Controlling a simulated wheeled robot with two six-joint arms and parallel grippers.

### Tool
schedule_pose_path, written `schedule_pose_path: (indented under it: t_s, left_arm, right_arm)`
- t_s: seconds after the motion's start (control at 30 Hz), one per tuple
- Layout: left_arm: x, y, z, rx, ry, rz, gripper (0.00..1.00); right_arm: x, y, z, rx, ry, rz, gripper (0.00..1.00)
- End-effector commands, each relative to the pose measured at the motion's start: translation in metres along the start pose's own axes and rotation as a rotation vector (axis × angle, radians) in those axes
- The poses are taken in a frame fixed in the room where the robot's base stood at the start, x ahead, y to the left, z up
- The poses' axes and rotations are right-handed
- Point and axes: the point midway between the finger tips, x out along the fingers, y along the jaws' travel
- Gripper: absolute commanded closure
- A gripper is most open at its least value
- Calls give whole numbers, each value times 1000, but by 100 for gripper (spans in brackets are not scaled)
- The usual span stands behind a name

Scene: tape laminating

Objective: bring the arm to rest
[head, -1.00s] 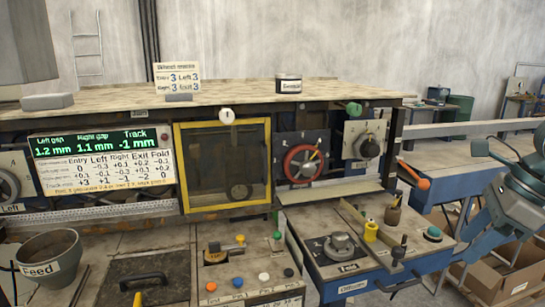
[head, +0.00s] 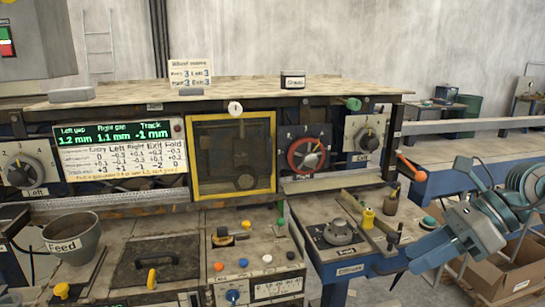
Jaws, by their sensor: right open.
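My right arm comes in from the right edge in the head view. Its gripper (head: 415,258) is open, with no object visible between the fingers. It hangs beside the right end of the blue bench unit, near the small knobs and the teal button (head: 429,222). I cannot tell whether it touches anything. My left gripper is not in view.
The laminating machine has a yellow-framed window (head: 276,155), a red wheel (head: 306,155) and a green readout (head: 118,133). A Feed bucket (head: 70,236) stands at left. An orange-tipped lever (head: 411,167) juts out near my arm. Cardboard boxes (head: 515,262) lie below it.

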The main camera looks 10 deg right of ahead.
Motion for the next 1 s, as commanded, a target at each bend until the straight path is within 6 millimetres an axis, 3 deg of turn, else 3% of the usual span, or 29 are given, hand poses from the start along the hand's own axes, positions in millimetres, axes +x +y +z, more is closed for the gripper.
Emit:
schedule_pose_path:
  t_s: [0.2, 0.33, 0.47, 0.57, 0.67, 0.77, 0.87, 1.0]
  left_arm:
    - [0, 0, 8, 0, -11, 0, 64]
    - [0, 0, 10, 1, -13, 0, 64]
    - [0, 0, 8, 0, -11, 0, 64]
    - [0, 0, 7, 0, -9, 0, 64]
    - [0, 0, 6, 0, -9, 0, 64]
    - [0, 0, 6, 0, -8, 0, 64]
    - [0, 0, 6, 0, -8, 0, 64]
    - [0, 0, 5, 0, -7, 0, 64]
  right_arm:
    - [40, 24, 36, 123, -329, 236, 56]
    - [51, 33, 63, 300, -617, 407, 56]
    - [48, 22, 78, 540, -901, 539, 56]
    - [45, 1, 77, 761, -1108, 607, 56]
    - [46, -28, 62, 1012, -1300, 641, 56]
    - [54, -60, 32, 1286, -1472, 638, 56]
    - [71, -88, -12, 1584, -1620, 593, 56]
    - [110, -109, -93, 2030, -1769, 449, 56]
